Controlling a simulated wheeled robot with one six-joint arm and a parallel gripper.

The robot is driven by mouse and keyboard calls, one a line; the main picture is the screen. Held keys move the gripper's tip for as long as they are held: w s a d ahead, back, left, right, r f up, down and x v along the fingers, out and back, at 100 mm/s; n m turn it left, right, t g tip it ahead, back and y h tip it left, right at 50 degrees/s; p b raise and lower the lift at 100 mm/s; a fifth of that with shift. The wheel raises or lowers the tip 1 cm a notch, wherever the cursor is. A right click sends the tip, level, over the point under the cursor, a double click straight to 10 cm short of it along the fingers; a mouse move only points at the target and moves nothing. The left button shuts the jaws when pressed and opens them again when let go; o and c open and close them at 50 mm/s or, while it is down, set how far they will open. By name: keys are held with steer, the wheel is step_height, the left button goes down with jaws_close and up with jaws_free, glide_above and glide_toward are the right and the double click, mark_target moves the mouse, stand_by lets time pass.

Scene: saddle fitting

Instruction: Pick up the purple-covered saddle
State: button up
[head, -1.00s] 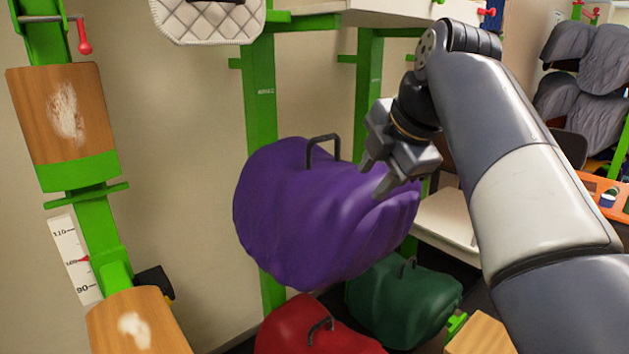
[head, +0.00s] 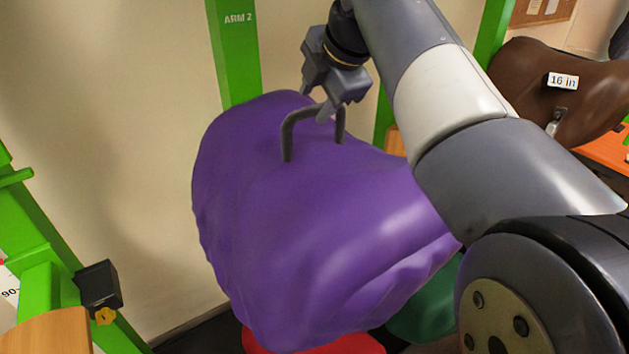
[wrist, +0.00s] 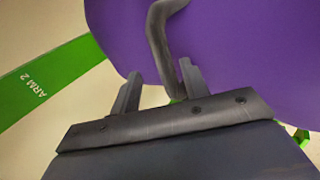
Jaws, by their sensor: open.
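The purple-covered saddle (head: 300,230) fills the middle of the head view, with a dark arched handle (head: 287,140) standing on its top. My gripper (head: 326,108) is open, its fingers pointing down at the right part of the handle. In the wrist view, my gripper (wrist: 158,85) has its two fingers apart in front of the purple cover (wrist: 235,50). The handle (wrist: 160,35) runs down toward the right finger there. I cannot tell whether a finger touches the handle or whether the bar lies between the fingers.
A red cover (head: 310,343) and a green cover (head: 425,310) lie below the purple one. A green post marked ARM 2 (head: 235,50) stands behind it. A brown saddle (head: 530,90) labelled 16 in is at the right. A black box (head: 98,287) juts from a green frame at the left.

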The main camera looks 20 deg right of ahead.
steer(key=x, duration=0.2)
steer(key=p+x, duration=0.1)
steer(key=x, duration=0.2)
steer(key=shift+s+d+f, duration=0.15)
steer(key=shift+s+d, duration=0.05)
steer(key=shift+s, duration=0.05)
jaws_close()
stand_by(1.0)
